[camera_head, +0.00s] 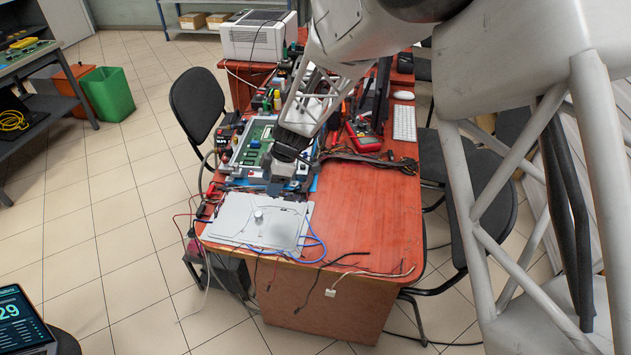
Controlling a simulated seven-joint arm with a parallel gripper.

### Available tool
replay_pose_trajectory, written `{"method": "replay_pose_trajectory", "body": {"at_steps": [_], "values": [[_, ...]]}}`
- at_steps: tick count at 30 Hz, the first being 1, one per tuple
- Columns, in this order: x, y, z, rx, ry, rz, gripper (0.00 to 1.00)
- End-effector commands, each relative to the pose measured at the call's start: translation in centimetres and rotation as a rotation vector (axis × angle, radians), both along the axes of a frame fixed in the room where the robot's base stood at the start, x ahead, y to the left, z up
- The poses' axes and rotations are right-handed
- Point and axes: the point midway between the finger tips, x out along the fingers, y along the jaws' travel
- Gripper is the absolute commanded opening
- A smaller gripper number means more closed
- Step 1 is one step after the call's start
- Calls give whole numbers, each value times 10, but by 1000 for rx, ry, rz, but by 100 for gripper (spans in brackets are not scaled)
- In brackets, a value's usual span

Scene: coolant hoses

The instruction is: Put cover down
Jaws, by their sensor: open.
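A flat light-grey cover (235,226) with a small round knob (258,214) lies on the front left of the red table. It looks flat on the tabletop. My gripper (286,188) is just behind the cover's back edge, up and right of the knob, pointing down. It is open, with nothing seen between its fingers. It is apart from the knob; I cannot tell its height above the table. My gripper and wrist hide part of the equipment with the green circuit board (253,146) behind the cover.
Blue and black cables (318,245) run over and beside the cover. A dark wire bundle (370,160), a red meter (364,140) and a white keyboard (404,122) lie farther back. The red tabletop (365,215) right of the cover is mostly clear. A black chair (198,105) stands left.

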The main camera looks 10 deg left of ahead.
Motion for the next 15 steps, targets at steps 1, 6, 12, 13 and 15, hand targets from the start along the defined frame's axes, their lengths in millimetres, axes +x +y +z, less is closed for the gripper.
{"method": "replay_pose_trajectory", "body": {"at_steps": [1, 6, 12, 13, 15], "values": [[0, 0, 0, 0, 0, 0, 54], [0, 0, 0, 0, 0, -1, 54], [0, -11, 10, -9, 4, -33, 54], [0, -14, 13, -12, 5, -45, 54], [0, -25, 23, -20, 9, -82, 54]]}}
